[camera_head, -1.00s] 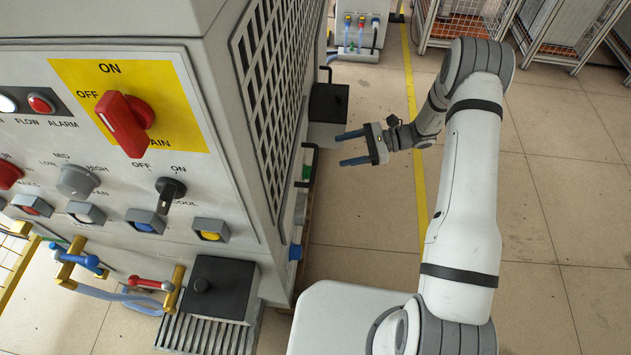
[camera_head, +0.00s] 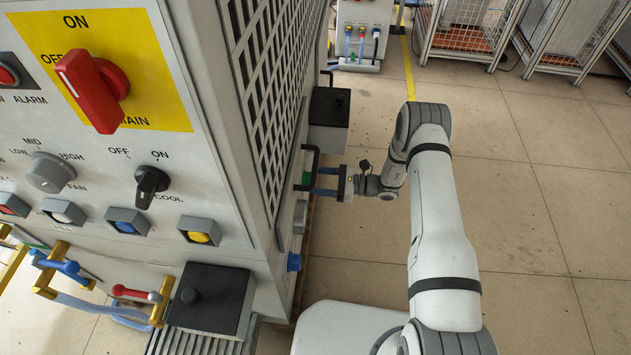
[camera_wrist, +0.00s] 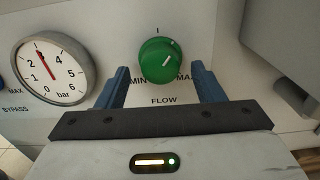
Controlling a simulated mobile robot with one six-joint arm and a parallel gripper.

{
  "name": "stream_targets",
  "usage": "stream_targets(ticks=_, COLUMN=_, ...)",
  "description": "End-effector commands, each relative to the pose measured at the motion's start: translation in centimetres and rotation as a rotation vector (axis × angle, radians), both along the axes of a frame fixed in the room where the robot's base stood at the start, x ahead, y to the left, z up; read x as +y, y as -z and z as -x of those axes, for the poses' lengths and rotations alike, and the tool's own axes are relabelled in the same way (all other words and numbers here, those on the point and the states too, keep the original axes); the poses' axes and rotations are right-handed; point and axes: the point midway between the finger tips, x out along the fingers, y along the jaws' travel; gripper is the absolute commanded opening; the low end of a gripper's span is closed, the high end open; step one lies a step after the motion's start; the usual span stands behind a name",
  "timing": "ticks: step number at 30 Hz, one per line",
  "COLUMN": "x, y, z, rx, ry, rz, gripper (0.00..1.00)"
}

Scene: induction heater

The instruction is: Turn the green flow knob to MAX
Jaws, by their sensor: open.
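The green flow knob (camera_wrist: 160,62) sits on the side panel in the wrist view, above the word FLOW, with MIN at its left and MAX at its right. White marks show on its face, but I cannot tell its exact setting. My gripper (camera_wrist: 160,72) is open, with one blue finger on each side of the knob and a visible gap to each. In the head view my gripper (camera_head: 317,181) points left at the side of the machine, where a small green patch shows by the fingertips; the knob is not clear there.
A round pressure gauge (camera_wrist: 54,72) is left of the knob. A grey box-like part (camera_wrist: 280,45) juts out at the right. In the head view a black handle (camera_head: 316,151) and black box (camera_head: 328,107) stick out near my gripper.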

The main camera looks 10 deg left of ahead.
Motion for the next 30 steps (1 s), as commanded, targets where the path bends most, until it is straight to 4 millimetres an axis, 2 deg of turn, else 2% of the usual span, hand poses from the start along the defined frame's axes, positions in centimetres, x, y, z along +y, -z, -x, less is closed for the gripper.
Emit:
stream_targets(ticks=4, x=0.7, y=0.0, z=0.1, rx=0.0, ry=0.0, rz=0.0, gripper=0.62)
stream_targets(ticks=11, x=0.7, y=0.0, z=0.0, rx=0.0, ry=0.001, rz=0.0, gripper=0.62)
stream_targets(ticks=27, x=0.7, y=0.0, z=0.0, rx=0.0, ry=0.0, rz=0.0, gripper=0.17)
stream_targets(ticks=28, x=1.8, y=0.0, z=0.1, rx=0.0, ry=-0.004, rz=0.0, gripper=0.18)
stream_targets(ticks=30, x=1.1, y=0.0, z=0.1, rx=0.001, ry=0.0, rz=0.0, gripper=0.18)
